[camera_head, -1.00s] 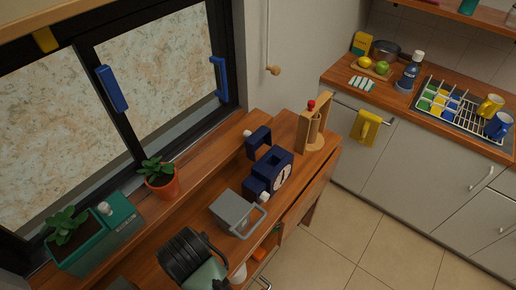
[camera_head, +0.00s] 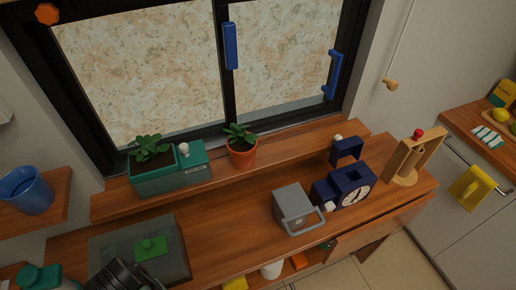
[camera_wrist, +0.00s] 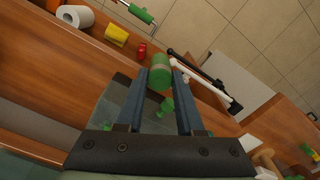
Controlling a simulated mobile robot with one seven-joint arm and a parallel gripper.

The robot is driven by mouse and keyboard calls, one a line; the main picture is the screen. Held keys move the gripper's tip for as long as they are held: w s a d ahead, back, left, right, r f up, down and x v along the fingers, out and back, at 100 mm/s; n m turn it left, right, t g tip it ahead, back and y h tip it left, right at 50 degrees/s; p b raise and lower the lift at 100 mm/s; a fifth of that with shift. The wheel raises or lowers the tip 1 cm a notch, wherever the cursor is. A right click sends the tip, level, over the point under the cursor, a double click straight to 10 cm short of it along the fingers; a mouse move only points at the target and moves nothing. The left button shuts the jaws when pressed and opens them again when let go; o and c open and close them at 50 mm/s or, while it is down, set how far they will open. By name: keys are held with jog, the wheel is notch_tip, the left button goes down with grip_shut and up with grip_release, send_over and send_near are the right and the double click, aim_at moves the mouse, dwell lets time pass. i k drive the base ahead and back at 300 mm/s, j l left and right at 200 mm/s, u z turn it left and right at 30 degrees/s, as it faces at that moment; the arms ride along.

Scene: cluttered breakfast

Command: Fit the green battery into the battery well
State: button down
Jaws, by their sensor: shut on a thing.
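The green battery (camera_wrist: 160,72), a short cylinder with a paler band, is between the fingertips of my gripper (camera_wrist: 160,76) in the wrist view. The jaws are shut on it, and it is held above the wooden counter near a glass-lidded box. A navy clock (camera_head: 350,188) with a white dial stands on the counter in the head view, with a raised navy frame (camera_head: 347,151) behind it. I cannot make out the battery well. In the head view only a dark part of my arm shows at the bottom left; the fingertips and battery are hidden.
The glass-lidded box (camera_head: 178,262) with a green handle is at the counter's left. A grey box with a handle (camera_head: 291,203) stands left of the clock; a wooden stand (camera_head: 408,165) is right. Planters line the sill. An open shelf below holds small items.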

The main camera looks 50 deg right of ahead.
aim_at(347, 182)
jog(key=z, duration=1.1)
